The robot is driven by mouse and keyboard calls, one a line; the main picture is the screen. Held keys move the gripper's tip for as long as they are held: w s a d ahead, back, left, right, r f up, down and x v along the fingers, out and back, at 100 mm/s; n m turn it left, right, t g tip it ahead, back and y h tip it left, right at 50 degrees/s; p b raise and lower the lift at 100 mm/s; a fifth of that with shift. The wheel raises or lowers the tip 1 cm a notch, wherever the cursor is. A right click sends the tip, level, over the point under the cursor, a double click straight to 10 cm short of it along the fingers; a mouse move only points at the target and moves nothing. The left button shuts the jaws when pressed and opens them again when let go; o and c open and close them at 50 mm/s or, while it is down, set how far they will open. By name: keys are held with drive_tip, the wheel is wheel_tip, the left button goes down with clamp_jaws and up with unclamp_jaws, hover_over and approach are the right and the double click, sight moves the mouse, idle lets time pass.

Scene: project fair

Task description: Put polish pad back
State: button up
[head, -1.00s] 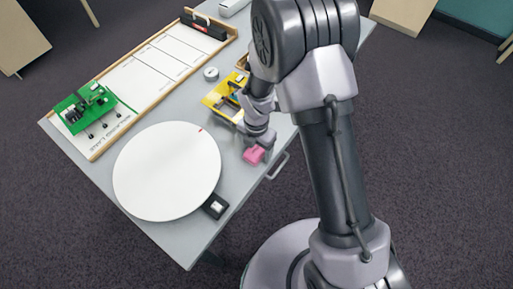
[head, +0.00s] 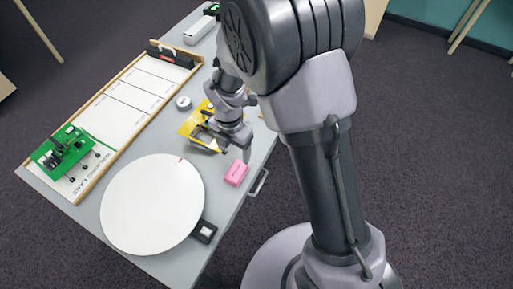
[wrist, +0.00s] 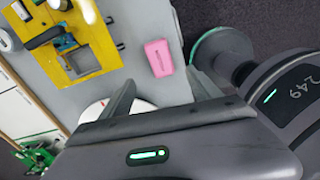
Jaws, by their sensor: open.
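A pink block (head: 236,173), the likely polish pad, lies on the grey table near its right edge, by a metal handle. Dark marks on its top are too small to read. My gripper (head: 235,154) is open and empty, just behind the block and seemingly above it in the head view. In the wrist view the pink block (wrist: 158,58) lies beyond the fingers of my gripper (wrist: 164,88), apart from them.
A large white disc (head: 152,204) with a small black box (head: 204,232) sits in front. A white marked board (head: 118,112), a green circuit board (head: 62,151) and a grey roll (head: 183,102) are at left.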

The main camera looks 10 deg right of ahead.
drive_tip(key=s+d+r+m+t, duration=0.1)
drive_tip(key=d+r+m, duration=0.1)
drive_tip(key=r+m, duration=0.35)
drive_tip(key=s+d+r+m+t, duration=0.1)
drive_tip(key=d+r+m, duration=0.1)
drive_tip(key=r+m, duration=0.35)
drive_tip(key=s+d+r+m+t+y, duration=0.2)
drive_tip(key=s+d+r+m+t, duration=0.1)
drive_tip(key=s+r+m, duration=1.1)
drive_tip(key=s+d+m, duration=0.1)
drive_tip(key=m, duration=0.5)
drive_tip(key=shift+d+r+m+t, duration=0.2)
drive_tip(key=shift+m+t, duration=0.1)
drive_tip(key=shift+m, duration=0.1)
